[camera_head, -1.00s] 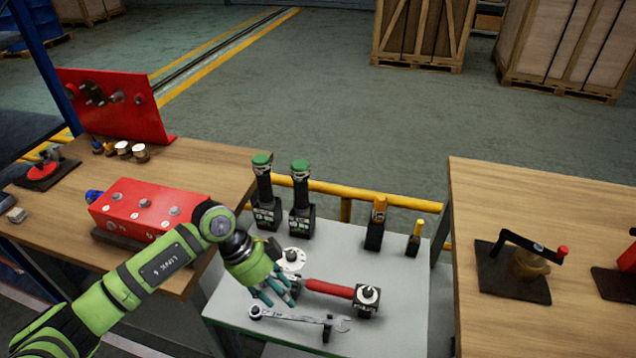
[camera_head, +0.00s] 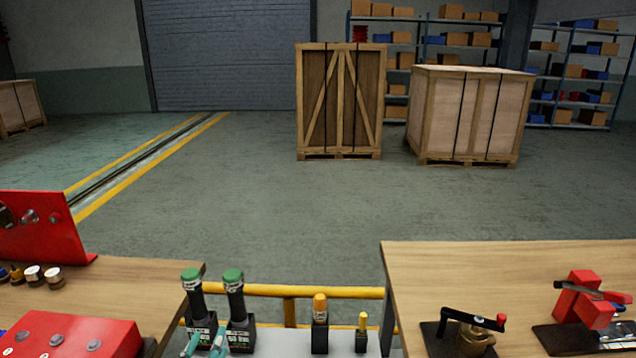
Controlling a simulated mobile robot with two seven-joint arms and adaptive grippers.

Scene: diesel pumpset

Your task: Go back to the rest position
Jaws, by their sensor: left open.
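Only the teal fingertips of my left gripper (camera_head: 204,346) show, at the bottom edge of the head view. They stand apart with nothing seen between them, in front of two black tools with green caps, the left one (camera_head: 194,300) and the right one (camera_head: 237,300). The rest of my left arm is out of the picture. My right gripper is not in view.
A wooden bench with a red box (camera_head: 72,335) and a red panel (camera_head: 42,228) is at left. Another wooden bench (camera_head: 540,260) at right bears a crank device (camera_head: 472,332). A yellow rail (camera_head: 340,292) runs between them. Crates (camera_head: 340,100) stand beyond open floor.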

